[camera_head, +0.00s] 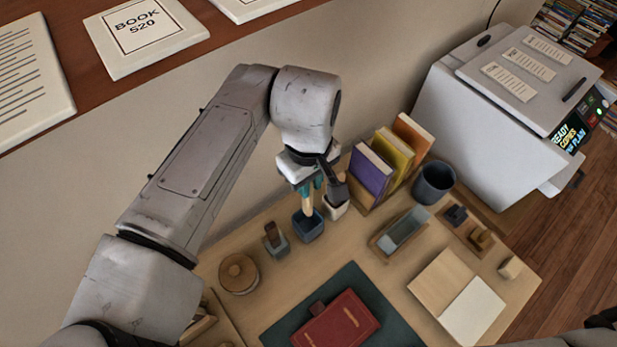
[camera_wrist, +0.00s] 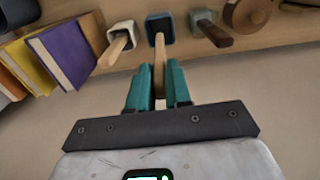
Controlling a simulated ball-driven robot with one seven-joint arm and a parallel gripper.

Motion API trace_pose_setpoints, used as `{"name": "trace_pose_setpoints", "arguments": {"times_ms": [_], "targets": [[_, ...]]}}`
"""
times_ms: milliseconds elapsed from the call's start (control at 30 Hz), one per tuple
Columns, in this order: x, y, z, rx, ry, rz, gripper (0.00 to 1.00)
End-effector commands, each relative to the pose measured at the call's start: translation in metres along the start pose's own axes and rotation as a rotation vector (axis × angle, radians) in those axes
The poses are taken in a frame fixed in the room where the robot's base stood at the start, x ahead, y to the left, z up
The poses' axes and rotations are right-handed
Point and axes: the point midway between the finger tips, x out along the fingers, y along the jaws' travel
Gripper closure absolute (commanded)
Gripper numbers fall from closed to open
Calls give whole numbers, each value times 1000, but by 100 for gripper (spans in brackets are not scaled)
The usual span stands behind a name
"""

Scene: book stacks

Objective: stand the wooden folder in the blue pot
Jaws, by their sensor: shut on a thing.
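The wooden folder (camera_head: 308,203) is a slim pale stick, held roughly upright between the teal fingers of my gripper (camera_head: 307,187). Its lower end meets the mouth of the small square blue pot (camera_head: 308,227). In the wrist view the folder (camera_wrist: 159,58) runs from my gripper (camera_wrist: 159,78) to the blue pot (camera_wrist: 161,22), its far end within the dark opening. I cannot tell how deep it reaches or whether it touches the bottom. My gripper is shut on the folder, just above the pot.
A white pot (camera_wrist: 122,28) with another wooden stick stands close beside the blue pot. A grey holder (camera_head: 277,246) with a dark-handled tool stands on the other side. Upright books (camera_head: 370,172), a round wooden piece (camera_head: 238,273) and a red book (camera_head: 337,322) are nearby.

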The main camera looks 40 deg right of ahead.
Motion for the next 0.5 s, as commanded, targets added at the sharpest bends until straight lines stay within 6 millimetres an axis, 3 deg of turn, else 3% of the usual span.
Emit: {"name": "trace_pose_setpoints", "arguments": {"times_ms": [500], "targets": [[40,0,0,-1,-1,1,100]]}}
